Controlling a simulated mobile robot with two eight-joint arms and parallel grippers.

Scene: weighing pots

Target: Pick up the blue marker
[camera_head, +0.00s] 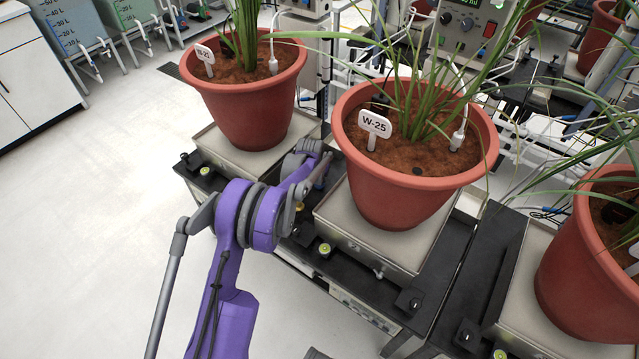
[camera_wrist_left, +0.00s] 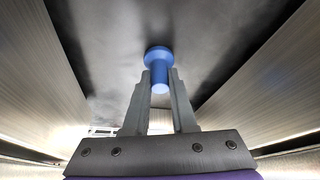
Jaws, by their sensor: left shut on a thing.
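The blue marker (camera_wrist_left: 158,58) is a short blue piece with a wide rounded head, seen in the left wrist view. My left gripper (camera_wrist_left: 160,82) is shut on its narrower part, with one finger on each side and the head beyond the fingertips. In the head view, my left gripper (camera_head: 320,170) is between two weighing platforms, over the dark bench top. The marker is mostly hidden there by my wrist and fingers. I cannot tell whether the marker touches the dark surface behind it. My right gripper is not in view.
Pot W-25 (camera_head: 395,195) stands on a metal platform (camera_head: 375,250) right of my gripper. Another labelled pot (camera_head: 245,110) stands on a platform (camera_head: 215,145) to the left. A third pot (camera_head: 590,265) is at the far right. The pale floor (camera_head: 90,220) at left is clear.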

